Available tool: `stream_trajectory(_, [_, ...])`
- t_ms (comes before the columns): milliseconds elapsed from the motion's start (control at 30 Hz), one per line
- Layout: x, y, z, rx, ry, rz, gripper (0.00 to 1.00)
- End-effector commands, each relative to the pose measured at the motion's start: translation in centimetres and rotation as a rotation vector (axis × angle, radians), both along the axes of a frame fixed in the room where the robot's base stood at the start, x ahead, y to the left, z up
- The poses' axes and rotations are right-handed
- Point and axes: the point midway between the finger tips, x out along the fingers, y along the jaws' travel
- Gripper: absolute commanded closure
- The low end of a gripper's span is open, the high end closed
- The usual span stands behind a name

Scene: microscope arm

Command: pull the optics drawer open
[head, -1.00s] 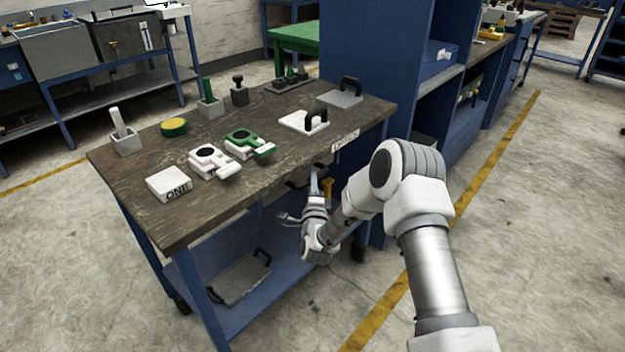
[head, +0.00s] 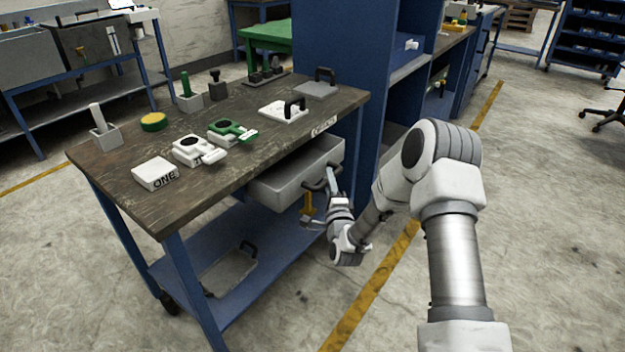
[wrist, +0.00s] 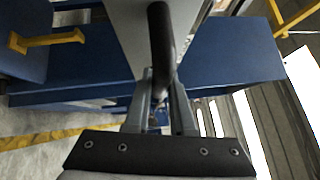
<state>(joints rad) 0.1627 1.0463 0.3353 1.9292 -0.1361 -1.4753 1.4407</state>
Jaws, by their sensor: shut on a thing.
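The optics drawer (head: 285,187) is a light grey box under the right part of the bench top, and it stands partly out of the bench. A label (head: 323,127) is on the bench edge above it. My gripper (head: 331,178) is at the drawer's front, shut on its dark bar handle (head: 318,184). In the wrist view the dark handle (wrist: 160,45) runs between my gripper's fingers (wrist: 158,100), with the grey drawer front close by. The inside of the drawer is mostly hidden from the head camera.
The wooden bench top (head: 120,195) carries a white block marked ONE (head: 155,173), white and green holders, and several small fixtures. A grey tray (head: 228,272) lies on the lower blue shelf. A blue cabinet (head: 335,60) stands behind.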

Motion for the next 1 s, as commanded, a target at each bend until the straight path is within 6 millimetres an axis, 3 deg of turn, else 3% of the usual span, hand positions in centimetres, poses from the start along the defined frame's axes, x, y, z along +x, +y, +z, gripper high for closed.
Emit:
stream_trajectory(300, [-4.0,-5.6,-0.2,0.0,0.001,-0.003,1.0])
stream_trajectory(500, [-5.9,-7.9,-0.1,0.001,0.0,0.0,1.0])
stream_trajectory(1000, [-6.7,-8.9,0.0,0.001,-0.001,0.002,1.0])
